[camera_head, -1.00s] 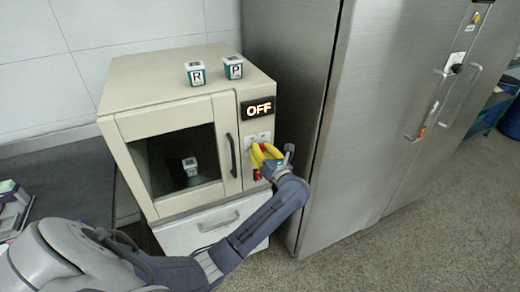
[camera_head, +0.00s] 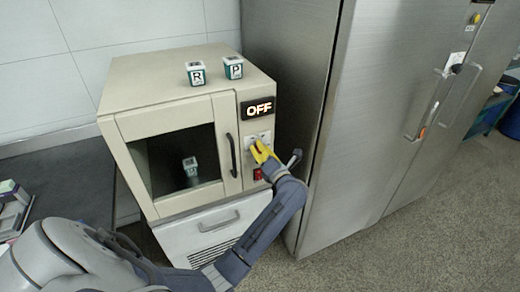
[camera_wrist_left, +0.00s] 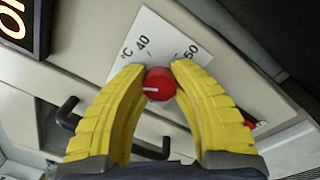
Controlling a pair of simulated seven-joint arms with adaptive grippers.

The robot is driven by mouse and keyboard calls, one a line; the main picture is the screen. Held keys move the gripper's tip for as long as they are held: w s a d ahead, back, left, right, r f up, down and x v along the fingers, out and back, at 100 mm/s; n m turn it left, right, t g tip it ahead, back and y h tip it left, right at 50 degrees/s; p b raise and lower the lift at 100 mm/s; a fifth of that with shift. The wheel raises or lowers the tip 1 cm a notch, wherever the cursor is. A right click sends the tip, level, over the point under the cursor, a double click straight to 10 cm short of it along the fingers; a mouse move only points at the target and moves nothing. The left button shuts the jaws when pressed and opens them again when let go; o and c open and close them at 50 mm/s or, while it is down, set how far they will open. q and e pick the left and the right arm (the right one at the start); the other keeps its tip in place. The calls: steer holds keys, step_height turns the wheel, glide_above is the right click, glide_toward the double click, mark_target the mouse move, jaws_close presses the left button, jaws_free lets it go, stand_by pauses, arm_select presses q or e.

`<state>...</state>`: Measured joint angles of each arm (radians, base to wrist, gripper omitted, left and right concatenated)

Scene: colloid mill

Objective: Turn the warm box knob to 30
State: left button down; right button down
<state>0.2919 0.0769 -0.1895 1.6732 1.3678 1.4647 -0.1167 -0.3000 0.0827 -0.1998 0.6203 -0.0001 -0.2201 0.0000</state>
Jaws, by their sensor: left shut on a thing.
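The cream warm box (camera_head: 165,105) has a display (camera_head: 258,107) that reads OFF. In the left wrist view the red knob (camera_wrist_left: 159,84) sits on a white scale plate (camera_wrist_left: 160,42) with 40 and 50 or 60 partly readable. The knob has a pale mark on its face. My left gripper (camera_wrist_left: 158,78) has its yellow fingers on both sides of the knob, shut on it. In the head view the yellow fingers (camera_head: 262,152) are at the control panel and hide the knob. My right gripper is not in view.
A red switch (camera_head: 258,174) is below the fingers on the panel. The door handle (camera_head: 231,155) is just left of it. Two lettered cubes (camera_head: 196,74) stand on top, another (camera_head: 190,166) is inside. A steel cabinet (camera_head: 330,110) stands close on the right.

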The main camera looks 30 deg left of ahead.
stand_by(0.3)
arm_select(q)
steer(key=c, duration=1)
jaws_free()
steer(key=shift+o, duration=0.2)
steer(key=v, duration=1.2)
